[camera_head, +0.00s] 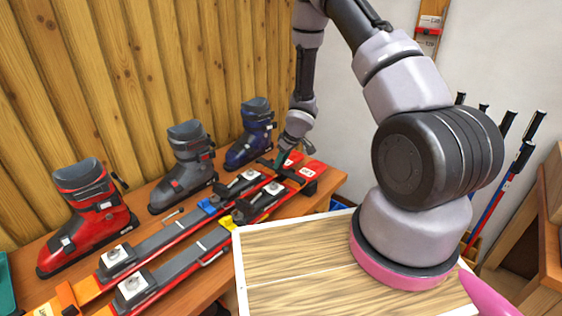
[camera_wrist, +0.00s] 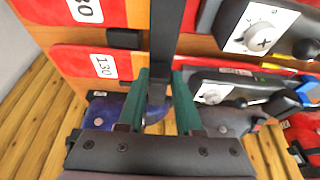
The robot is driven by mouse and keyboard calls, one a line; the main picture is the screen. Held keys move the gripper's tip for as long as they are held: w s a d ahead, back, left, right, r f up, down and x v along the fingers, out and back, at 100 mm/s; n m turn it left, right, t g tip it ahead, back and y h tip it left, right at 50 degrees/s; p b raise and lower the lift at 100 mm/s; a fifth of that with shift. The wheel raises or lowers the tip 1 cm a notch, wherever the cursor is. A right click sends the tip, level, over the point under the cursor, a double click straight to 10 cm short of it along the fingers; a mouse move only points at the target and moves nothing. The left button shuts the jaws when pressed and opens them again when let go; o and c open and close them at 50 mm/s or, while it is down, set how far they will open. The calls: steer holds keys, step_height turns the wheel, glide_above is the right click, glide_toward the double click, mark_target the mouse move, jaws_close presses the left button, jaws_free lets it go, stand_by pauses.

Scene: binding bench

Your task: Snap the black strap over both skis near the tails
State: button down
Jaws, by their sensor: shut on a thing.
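Two red skis with grey binding plates lie side by side on the bench, the far ski (camera_head: 165,235) nearer the boots and the near ski (camera_head: 190,253) in front. Their red ends with white 130 labels are at the bench's right end, and both labels show in the wrist view. The black strap (camera_wrist: 165,35) runs across both skis just inboard of those labels. My gripper (camera_head: 284,157) is at the far ski's outer edge. Its green fingers (camera_wrist: 160,105) are shut on the strap's far end. Whether the strap is latched there is hidden between the fingers.
A red boot (camera_head: 92,215), a grey boot (camera_head: 186,168) and a blue boot (camera_head: 251,135) stand along the wooden wall behind the skis. The blue boot is close to my gripper. A pale wooden surface (camera_head: 290,270) is in front of the bench, and ski poles (camera_head: 500,180) lean at right.

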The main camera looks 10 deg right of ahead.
mark_target(281, 169)
steer(key=shift+f, duration=1.8)
jaws_free()
steer(key=shift+r, duration=0.15)
steer(key=shift+r, duration=4.9)
